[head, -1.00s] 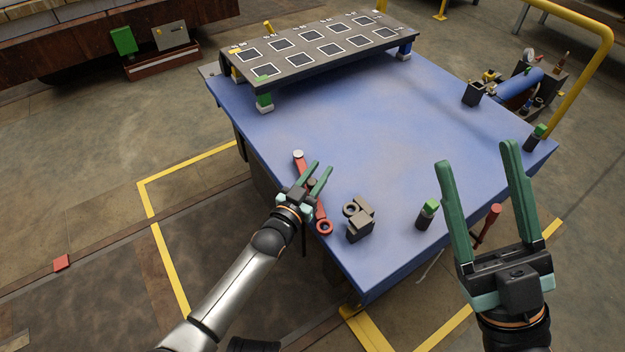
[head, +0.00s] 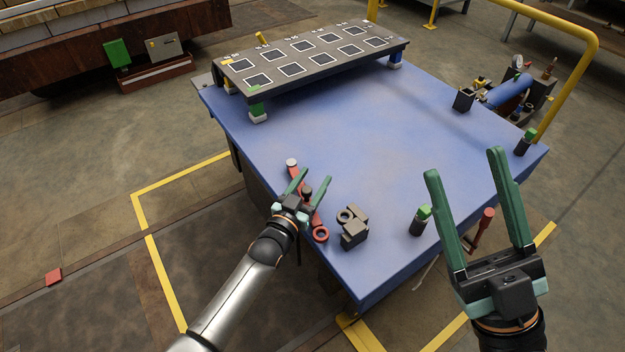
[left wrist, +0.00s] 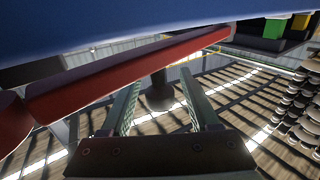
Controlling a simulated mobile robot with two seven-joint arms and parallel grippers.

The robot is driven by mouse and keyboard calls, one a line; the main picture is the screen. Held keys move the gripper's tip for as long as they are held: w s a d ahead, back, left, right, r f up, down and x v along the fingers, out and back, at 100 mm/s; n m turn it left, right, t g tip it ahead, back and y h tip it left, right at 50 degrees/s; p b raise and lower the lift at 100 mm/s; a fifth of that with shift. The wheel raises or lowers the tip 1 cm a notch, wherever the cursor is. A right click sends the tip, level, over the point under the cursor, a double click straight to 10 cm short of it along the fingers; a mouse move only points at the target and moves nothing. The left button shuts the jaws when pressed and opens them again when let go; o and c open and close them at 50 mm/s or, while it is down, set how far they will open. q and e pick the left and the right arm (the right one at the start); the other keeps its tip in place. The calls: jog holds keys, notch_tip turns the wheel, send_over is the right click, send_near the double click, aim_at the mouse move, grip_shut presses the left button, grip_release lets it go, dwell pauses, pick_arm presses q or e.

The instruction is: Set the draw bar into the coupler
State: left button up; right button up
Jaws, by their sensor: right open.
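The red draw bar (head: 317,216) lies along the near left edge of the blue table, with a ring at its near end and a pale cap at its far end. My left gripper (head: 311,180) is over the bar with its fingers spread. A dark knob (head: 307,191) shows between the fingers; it also shows in the left wrist view (left wrist: 160,93), apart from both fingers. The red bar (left wrist: 130,70) crosses that view beyond the fingers. The dark coupler (head: 354,236), a block with a ring, sits right of the bar. My right gripper (head: 462,165) is open and empty.
A dark raised panel (head: 320,62) with white-framed squares stands at the back of the blue table (head: 385,140). Green-topped posts (head: 419,222) stand near the right side. A red handle (head: 484,224) is by the right edge. The table's middle is clear.

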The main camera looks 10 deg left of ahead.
pick_arm(q)
jog(key=shift+s+a+r+p, duration=0.15)
jog(key=shift+s+a+p, duration=0.15)
jog(key=shift+s, duration=0.2)
jog(key=p+v, duration=0.4)
jog(key=v, duration=0.7)
jog(key=shift+s, duration=0.25)
pick_arm(e)
jog(key=shift+n, duration=0.4)
jog(key=r, duration=0.4)
jog(key=shift+s+d+r, duration=0.1)
jog(key=shift+d+r, duration=0.1)
jog(key=shift+r, duration=0.15)
